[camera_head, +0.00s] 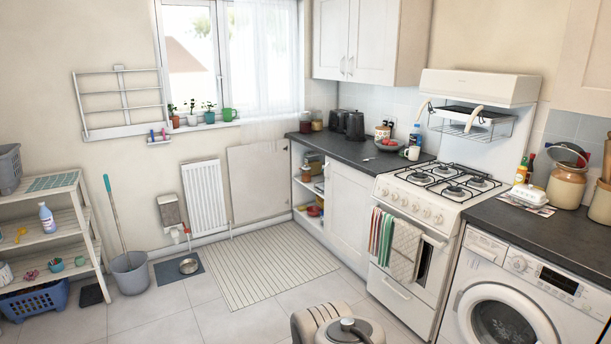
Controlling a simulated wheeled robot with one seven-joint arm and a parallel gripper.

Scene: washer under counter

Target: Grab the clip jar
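Two small jars with dark contents stand side by side at the far end of the dark counter, near the window: a dark red jar (305,121) and a browner jar (317,121). Either could be the clip jar; they are too small to show a clip. My gripper is not in view. A rounded grey and beige part at the bottom edge looks like my own arm, well apart from the jars.
The stove (425,215) and washer (520,300) line the right side. A shelf rack (50,225) and a bucket (130,273) stand left. The middle floor, with a striped rug (265,262), is clear.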

